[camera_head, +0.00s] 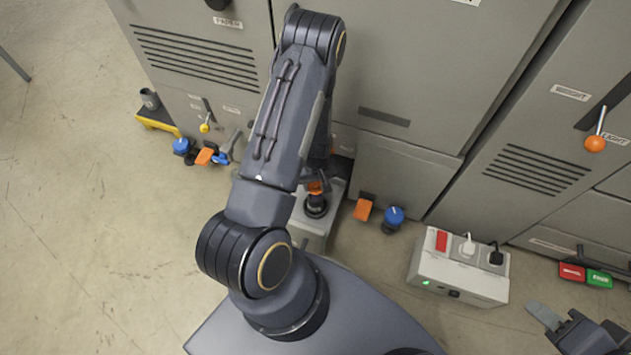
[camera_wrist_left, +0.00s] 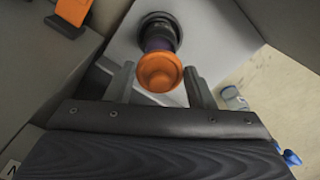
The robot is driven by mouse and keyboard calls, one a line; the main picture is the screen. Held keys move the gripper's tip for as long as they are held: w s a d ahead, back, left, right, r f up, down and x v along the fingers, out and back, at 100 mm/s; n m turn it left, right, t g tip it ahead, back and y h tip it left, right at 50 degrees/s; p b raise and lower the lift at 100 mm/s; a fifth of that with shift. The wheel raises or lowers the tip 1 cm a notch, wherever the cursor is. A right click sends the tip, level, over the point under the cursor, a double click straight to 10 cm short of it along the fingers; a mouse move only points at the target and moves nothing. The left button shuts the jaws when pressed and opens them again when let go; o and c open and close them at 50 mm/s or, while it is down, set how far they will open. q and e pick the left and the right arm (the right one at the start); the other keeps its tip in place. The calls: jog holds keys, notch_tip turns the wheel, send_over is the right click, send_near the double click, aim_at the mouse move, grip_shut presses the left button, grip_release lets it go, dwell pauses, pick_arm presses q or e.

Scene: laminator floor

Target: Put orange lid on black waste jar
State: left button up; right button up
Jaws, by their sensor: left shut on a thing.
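The orange lid (camera_wrist_left: 160,72) is round and sits between the two fingers of my left gripper (camera_wrist_left: 158,84), which is shut on it. In the head view only a small part of the lid (camera_head: 315,187) shows beneath my arm, which hides most of that gripper. The black waste jar (camera_wrist_left: 158,28) stands on a pale grey block, right by the lid, and shows in the head view (camera_head: 316,206). A purplish part lies between lid and jar; I cannot tell whether they touch. My right gripper (camera_head: 582,332) is at the bottom right, away from the jar, partly cut off.
The grey block (camera_head: 312,232) stands against tall grey cabinets (camera_head: 400,60). An orange piece (camera_head: 363,209) and a blue-topped jar (camera_head: 393,218) are to its right. A socket box (camera_head: 450,275) stands farther right. Several small items lie at left, near a yellow stand (camera_head: 158,121).

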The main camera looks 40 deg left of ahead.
pick_arm(q)
jog(key=shift+f+b, duration=1.9)
jog(key=shift+f, duration=0.8)
jog(key=shift+f+b, duration=0.15)
jog(key=shift+b, duration=0.2)
dwell(0.4)
jog(key=o, duration=1.5)
jog(key=shift+r+p, duration=2.65)
jog(key=shift+r, duration=0.9)
